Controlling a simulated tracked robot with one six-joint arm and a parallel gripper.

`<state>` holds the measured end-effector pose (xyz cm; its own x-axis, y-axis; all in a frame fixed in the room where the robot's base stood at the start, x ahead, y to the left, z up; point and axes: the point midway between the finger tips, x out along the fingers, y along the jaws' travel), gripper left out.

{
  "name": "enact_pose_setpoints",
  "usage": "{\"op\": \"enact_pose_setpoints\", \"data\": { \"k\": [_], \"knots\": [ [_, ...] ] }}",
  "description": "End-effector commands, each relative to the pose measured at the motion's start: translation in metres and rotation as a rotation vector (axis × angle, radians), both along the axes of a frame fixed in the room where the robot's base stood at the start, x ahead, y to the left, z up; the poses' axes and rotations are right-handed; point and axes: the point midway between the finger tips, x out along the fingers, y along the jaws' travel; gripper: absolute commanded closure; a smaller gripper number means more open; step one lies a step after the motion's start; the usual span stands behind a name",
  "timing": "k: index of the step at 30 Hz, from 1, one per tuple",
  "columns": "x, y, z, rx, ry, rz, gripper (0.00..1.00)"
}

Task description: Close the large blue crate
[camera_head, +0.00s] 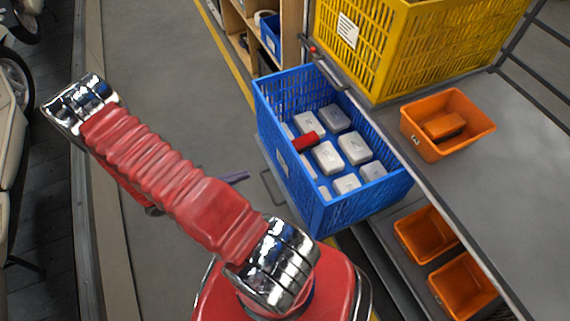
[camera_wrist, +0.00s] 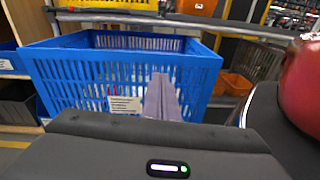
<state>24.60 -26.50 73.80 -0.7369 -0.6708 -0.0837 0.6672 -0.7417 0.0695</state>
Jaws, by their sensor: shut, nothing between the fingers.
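The large blue crate (camera_head: 292,180) sticks out to the left of the grey shelf unit, with its top open. Inside it lie several white and grey boxes (camera_head: 327,157) and a red item (camera_head: 305,141). In the wrist view the crate's slatted wall (camera_wrist: 75,85) with a white label fills the middle. My gripper (camera_head: 246,175) is mostly hidden behind my red arm in the head view; its grey-purple fingertips point at the crate's left wall with a small gap. In the wrist view the fingers (camera_wrist: 163,80) are together, empty, and in front of that wall.
A yellow crate (camera_head: 395,60) stands on the grey shelf top (camera_head: 480,165) beside an orange bin (camera_head: 430,150). Other orange bins (camera_head: 425,236) sit on the level below. A wooden rack (camera_head: 288,35) stands behind. The floor (camera_head: 185,70) to the left is clear.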

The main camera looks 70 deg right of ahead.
Motion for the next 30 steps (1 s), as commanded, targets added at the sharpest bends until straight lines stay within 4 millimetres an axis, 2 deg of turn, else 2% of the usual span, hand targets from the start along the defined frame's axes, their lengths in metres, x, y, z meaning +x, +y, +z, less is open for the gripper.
{"op": "enact_pose_setpoints", "data": {
  "k": [3,8,22,30],
  "knots": [
    [-0.009,-0.005,-0.016,-0.004,0.065,0.026,1.0],
    [-0.014,-0.009,-0.026,-0.007,0.105,0.046,1.0],
    [-0.016,-0.011,-0.026,-0.008,0.11,0.049,1.0],
    [-0.033,-0.027,-0.026,-0.007,0.112,0.046,1.0]
  ]
}}
